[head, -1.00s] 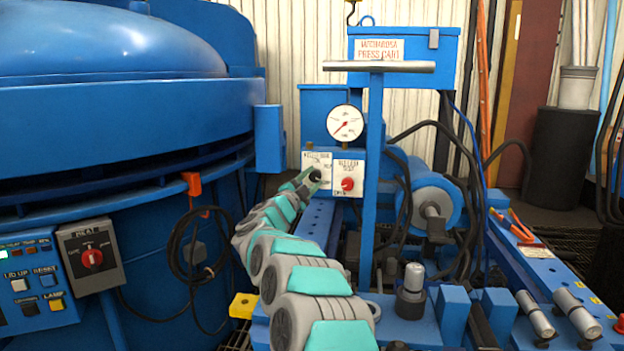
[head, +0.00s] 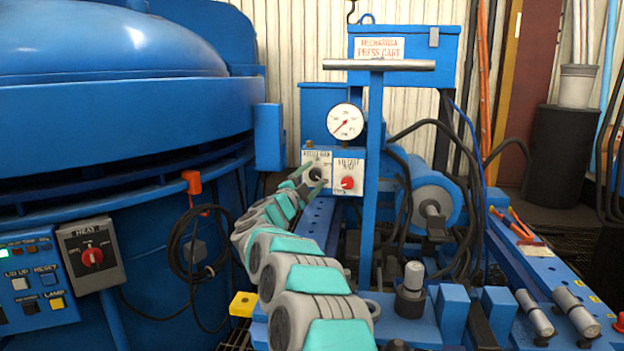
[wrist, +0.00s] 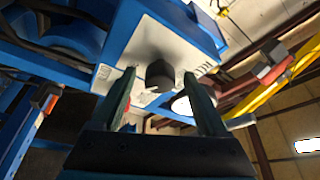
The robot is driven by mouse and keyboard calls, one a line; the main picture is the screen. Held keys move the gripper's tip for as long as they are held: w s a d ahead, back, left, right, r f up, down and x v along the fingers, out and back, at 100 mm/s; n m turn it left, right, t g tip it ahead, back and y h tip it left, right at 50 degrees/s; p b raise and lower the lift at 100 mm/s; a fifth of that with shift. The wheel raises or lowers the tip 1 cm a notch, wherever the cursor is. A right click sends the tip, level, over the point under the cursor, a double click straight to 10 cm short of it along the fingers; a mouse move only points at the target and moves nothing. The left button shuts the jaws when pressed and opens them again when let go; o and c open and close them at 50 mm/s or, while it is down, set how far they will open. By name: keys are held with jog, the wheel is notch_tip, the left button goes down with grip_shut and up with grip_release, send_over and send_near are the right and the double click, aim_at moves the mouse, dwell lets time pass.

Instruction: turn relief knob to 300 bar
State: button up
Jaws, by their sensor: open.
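The relief knob (head: 316,174) is a small black knob on a white scale plate, on the left of the blue panel under the gauge. It also shows in the wrist view as a dark round knob (wrist: 160,76). My gripper (head: 313,176) is at the panel, its fingers open. In the wrist view my gripper (wrist: 159,74) has one fingertip on each side of the knob, with gaps visible on both sides. The scale figures and the knob's pointer are too small to read. The pressure gauge (head: 345,121) stands just above the panel.
A red knob (head: 347,183) on a second white plate sits close to the right. The blue upright post with its grey crossbar (head: 378,66) stands right of the panel. The big blue furnace (head: 120,110) fills the left. Dark hoses loop at the right.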

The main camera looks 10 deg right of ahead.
jog(key=shift+s+a, duration=0.1)
jog(key=v, duration=0.7)
jog(key=shift+s+b, duration=0.2)
jog(key=shift+b, duration=0.15)
jog(key=shift+a, duration=0.2)
